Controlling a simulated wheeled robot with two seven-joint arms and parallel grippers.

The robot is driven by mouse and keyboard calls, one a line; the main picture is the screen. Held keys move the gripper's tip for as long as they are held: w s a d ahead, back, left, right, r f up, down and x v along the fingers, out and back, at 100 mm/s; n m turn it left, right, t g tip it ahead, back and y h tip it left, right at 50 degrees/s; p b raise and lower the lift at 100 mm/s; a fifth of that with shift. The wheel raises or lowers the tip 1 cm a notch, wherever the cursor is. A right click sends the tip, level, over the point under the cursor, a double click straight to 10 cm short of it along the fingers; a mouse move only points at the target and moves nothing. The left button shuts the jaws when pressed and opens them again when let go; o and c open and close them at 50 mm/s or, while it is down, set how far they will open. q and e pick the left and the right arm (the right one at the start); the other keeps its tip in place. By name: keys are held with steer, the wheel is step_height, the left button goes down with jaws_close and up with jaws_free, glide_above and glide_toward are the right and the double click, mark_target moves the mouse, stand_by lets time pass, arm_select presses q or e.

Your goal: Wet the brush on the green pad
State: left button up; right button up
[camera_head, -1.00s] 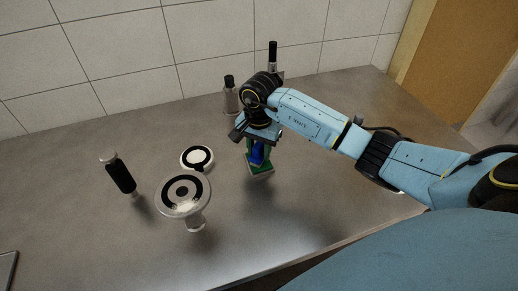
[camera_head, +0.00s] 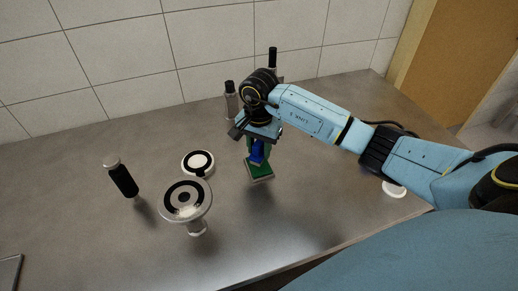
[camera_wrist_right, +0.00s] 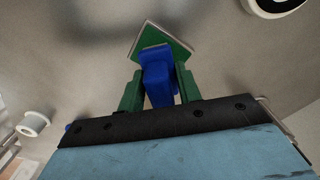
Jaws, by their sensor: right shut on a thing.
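My right gripper (camera_head: 257,148) points down over the middle of the table. Its green fingers, clear in the right wrist view (camera_wrist_right: 157,88), are shut on a blue brush (camera_wrist_right: 157,72). The brush also shows in the head view (camera_head: 256,156), just above the green pad (camera_head: 260,172). The pad is a small green square with a pale edge, and it shows beyond the brush in the right wrist view (camera_wrist_right: 170,40). The brush's lower end overlaps the pad in both views; I cannot tell whether they touch. My left gripper is not in view.
A round disc on a stand (camera_head: 185,200) and a flat black-and-white disc (camera_head: 198,163) are left of the pad. A black-handled tool (camera_head: 122,179) stands farther left. Bottles (camera_head: 231,101) stand behind my gripper. A white round item (camera_head: 395,189) is at right. The front middle is clear.

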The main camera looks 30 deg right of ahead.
mark_target(259, 142)
steer(key=shift+r+p, duration=1.1)
steer(key=shift+r, duration=1)
steer(key=s+a+r+n+b, duration=0.4)
steer(key=s+a+r+n, duration=0.1)
steer(key=a+n, duration=0.4)
steer(key=n, duration=0.2)
steer(key=shift+r+n, duration=0.3)
steer(key=shift+r, duration=0.05)
